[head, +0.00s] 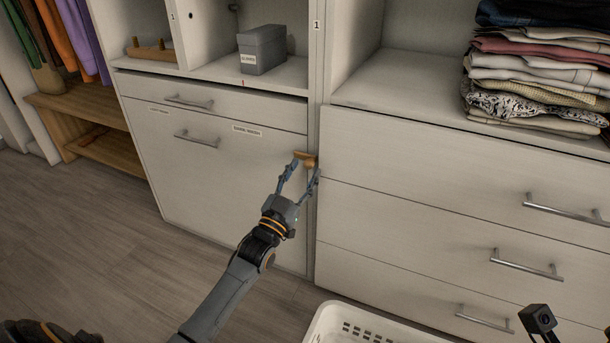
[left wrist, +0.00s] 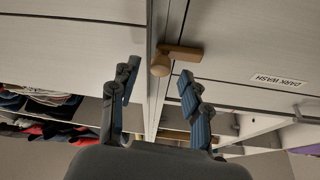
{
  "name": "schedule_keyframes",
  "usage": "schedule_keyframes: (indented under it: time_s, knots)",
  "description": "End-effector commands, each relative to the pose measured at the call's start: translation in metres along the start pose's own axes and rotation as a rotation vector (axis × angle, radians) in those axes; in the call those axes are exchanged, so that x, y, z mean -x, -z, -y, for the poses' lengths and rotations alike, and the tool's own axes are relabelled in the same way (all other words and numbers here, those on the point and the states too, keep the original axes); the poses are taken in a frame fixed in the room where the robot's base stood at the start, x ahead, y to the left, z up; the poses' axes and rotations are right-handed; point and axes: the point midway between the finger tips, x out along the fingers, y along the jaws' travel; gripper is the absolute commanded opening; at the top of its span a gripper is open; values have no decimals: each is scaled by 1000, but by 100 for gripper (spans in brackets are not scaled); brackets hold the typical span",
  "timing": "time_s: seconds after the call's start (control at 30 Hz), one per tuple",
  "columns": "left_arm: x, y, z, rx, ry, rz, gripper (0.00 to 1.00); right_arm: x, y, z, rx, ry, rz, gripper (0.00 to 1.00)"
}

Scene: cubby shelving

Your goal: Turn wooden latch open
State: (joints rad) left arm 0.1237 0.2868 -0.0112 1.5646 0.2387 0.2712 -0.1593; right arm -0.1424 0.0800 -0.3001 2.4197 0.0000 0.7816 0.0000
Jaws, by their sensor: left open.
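The wooden latch (head: 305,157) is a small brown bar with a round knob, mounted on the narrow upright between the left cabinet front and the right drawers. In the head view its bar points left over the top of the cabinet's tilt-out front (head: 220,165). In the left wrist view the latch (left wrist: 186,51) lies just past the fingertips, its knob roughly between them and its bar sideways. My left gripper (head: 302,175) is open and empty, its fingers either side of the knob. Contact cannot be told.
A white laundry basket (head: 322,318) stands on the floor at the bottom. Metal handles (head: 527,264) stick out from the right drawers. Above are a grey box (head: 262,50) and folded clothes (head: 535,60). The wooden floor (head: 100,235) at left is clear.

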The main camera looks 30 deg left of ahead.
Motion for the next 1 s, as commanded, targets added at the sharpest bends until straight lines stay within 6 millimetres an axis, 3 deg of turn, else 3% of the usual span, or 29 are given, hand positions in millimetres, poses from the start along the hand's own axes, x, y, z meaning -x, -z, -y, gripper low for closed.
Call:
schedule_keyframes:
  time_s: [0.17, 0.43, 0.47, 0.7, 1.0]
  knots:
    - [-12, -1, 0, 0, 0, 1, 47, -2, 0, 0, 2, 5, -14, 40]
    - [-14, 0, 0, 0, 0, 1, 47, -3, 0, 0, 2, 6, -15, 40]
    - [-14, 0, 0, 0, 0, 1, 45, -3, 0, 0, 2, 6, -15, 40]
    - [-14, 0, 0, 0, 0, 1, 0, -2, 0, 0, 2, 6, -15, 40]
    - [-14, 1, 0, -23, -10, 1, 0, -6, 1, 0, 1, 5, -17, 40]
